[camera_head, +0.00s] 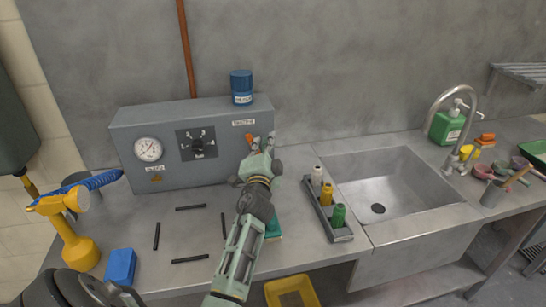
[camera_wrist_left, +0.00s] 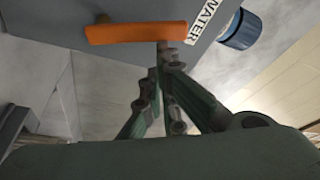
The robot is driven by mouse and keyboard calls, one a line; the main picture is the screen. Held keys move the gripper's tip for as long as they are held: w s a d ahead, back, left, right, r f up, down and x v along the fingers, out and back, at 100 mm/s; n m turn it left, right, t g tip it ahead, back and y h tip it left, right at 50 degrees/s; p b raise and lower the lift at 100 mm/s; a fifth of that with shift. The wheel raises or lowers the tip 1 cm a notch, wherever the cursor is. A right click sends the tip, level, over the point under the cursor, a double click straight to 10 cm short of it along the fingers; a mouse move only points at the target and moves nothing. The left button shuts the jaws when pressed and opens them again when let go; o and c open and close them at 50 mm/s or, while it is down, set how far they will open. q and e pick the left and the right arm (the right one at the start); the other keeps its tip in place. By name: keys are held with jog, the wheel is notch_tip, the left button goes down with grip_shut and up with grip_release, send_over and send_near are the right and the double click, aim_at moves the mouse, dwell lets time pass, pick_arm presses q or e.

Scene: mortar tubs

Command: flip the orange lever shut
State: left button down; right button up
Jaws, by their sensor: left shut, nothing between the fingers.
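The orange lever (camera_head: 249,138) sits on the front of the grey control box (camera_head: 130,130), below a small label. In the left wrist view the lever (camera_wrist_left: 135,32) lies across the upper part, beside a label reading WATER (camera_wrist_left: 214,22). My left gripper (camera_head: 266,142) is at the box front, just right of the lever, and partly hides it. In the wrist view its closed fingertips (camera_wrist_left: 164,48) end at the lever's right end. They hold nothing. I cannot tell whether they touch the lever. My right gripper is not in view.
A blue jar (camera_head: 241,88) stands on the box. A tray of bottles (camera_head: 343,235) and a sink (camera_head: 385,188) lie to the right. The counter before the box is mostly free.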

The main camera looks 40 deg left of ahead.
aim_at(252, 139)
pick_arm(q)
jog(key=s+a+n+y+b, duration=0.1)
jog(key=n+b, duration=0.1)
jog(key=s+a+n+b, duration=0.1)
jog(key=n+b, duration=0.1)
jog(key=s+a+f+n+y+b, duration=0.1)
jog(key=n+b, duration=0.1)
jog(key=b, duration=0.1)
jog(key=shift+y, duration=0.3)
jog(key=shift+s+a+f+b, duration=0.55)
jog(key=shift+s+a+f, duration=0.4)
jog(key=shift+s+f, duration=0.2)
jog(key=shift+r, duration=0.15)
